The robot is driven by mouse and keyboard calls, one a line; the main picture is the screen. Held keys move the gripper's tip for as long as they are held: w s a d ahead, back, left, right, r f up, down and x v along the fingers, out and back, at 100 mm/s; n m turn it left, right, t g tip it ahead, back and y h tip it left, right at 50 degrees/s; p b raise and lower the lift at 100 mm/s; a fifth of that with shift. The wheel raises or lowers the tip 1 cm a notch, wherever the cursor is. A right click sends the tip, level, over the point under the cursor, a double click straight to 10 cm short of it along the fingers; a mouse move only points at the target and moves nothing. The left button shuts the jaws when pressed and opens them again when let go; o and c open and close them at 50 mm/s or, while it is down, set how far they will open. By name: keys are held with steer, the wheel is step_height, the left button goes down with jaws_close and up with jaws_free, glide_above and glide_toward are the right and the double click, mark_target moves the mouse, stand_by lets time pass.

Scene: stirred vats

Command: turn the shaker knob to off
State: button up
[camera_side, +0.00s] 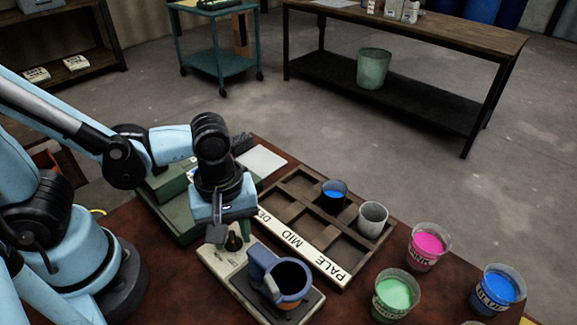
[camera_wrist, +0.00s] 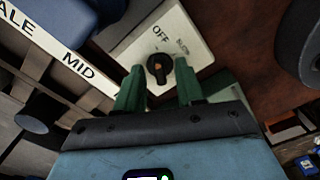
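The shaker (camera_side: 222,259) is a cream box at the table's front, with a blue-collared vessel (camera_side: 262,268) on its dark plate. Its black knob (camera_side: 234,242) stands on the cream panel just below my gripper (camera_side: 235,216). In the wrist view, the knob (camera_wrist: 158,68) has an orange mark and shows between the tips of my green fingers (camera_wrist: 158,82). The fingers are apart, with a visible gap on each side of the knob. OFF is printed on the panel (camera_wrist: 145,45) beyond the knob; a second, smaller label beside it is too blurred to read.
A wooden rack (camera_side: 305,231) labelled PALE and MID holds a blue-filled cup (camera_side: 335,196) and a grey cup (camera_side: 372,219). Pink (camera_side: 428,246), green (camera_side: 395,296) and blue (camera_side: 497,291) paint cups stand at right. A green case (camera_side: 172,205) lies behind my gripper.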

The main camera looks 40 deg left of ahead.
mark_target(232, 233)
steer(key=shift+r, duration=0.1)
step_height(232, 233, up, 12)
stand_by(1.1)
steer(key=w+a+f+m+t, duration=0.2)
steer(key=w+a+m+t, duration=0.5)
steer(key=a+m, duration=0.3)
steer(key=shift+w+a+m, duration=0.3)
steer(key=shift+w+m, duration=0.1)
steer(key=shift+m, duration=0.7)
